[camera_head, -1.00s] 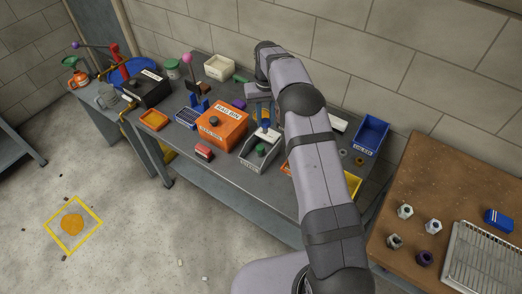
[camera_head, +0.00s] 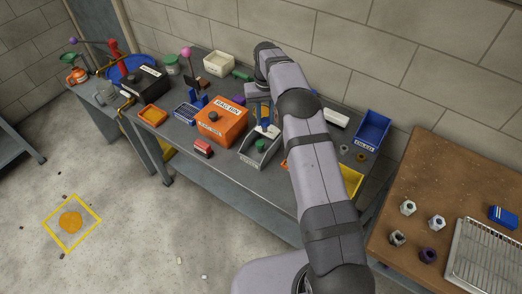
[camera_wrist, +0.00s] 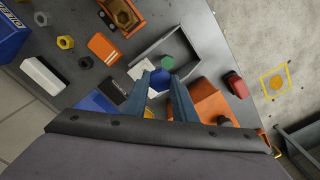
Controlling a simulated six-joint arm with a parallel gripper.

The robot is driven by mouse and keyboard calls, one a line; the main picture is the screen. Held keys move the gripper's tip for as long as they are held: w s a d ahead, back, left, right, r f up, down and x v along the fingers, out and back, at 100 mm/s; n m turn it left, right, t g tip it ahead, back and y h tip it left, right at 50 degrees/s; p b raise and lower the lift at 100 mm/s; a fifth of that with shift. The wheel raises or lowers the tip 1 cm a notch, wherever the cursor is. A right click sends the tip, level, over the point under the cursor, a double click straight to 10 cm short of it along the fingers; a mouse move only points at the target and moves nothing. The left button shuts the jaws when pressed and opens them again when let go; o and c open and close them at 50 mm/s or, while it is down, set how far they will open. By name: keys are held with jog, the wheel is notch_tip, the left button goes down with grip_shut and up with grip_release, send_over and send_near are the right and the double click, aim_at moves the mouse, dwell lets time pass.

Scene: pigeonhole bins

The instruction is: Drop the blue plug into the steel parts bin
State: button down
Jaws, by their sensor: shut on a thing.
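My gripper (camera_wrist: 159,84) is shut on the blue plug (camera_wrist: 157,80), a blue hexagonal piece held between the two fingertips in the wrist view. The open grey steel parts bin (camera_wrist: 179,37) lies beyond the fingertips there, with a green piece (camera_wrist: 168,62) that appears to be inside it. In the head view the steel parts bin (camera_head: 247,158) stands on the bench, and my gripper (camera_head: 264,121) is at its back end. The height of the plug over the bin is hard to judge.
A lidded orange bin (camera_head: 220,127) stands close on the left of the steel bin. A blue bin (camera_head: 372,131) and a yellow bin (camera_head: 350,181) stand to the right. A small red block (camera_head: 203,148) lies near the front edge. A white block (camera_wrist: 43,75) shows in the wrist view.

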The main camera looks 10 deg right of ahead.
jog(key=shift+f+b, duration=0.6)
jog(key=shift+f, duration=0.7)
jog(key=c, duration=1.4)
grip_release()
jog(key=shift+r, duration=0.15)
notch_tip(320, 180, up, 6)
jog(key=shift+r+b, duration=0.25)
jog(key=shift+b, duration=0.95)
jog(key=shift+r, duration=0.3)
jog(key=shift+s+r, duration=0.1)
jog(key=shift+s, duration=0.05)
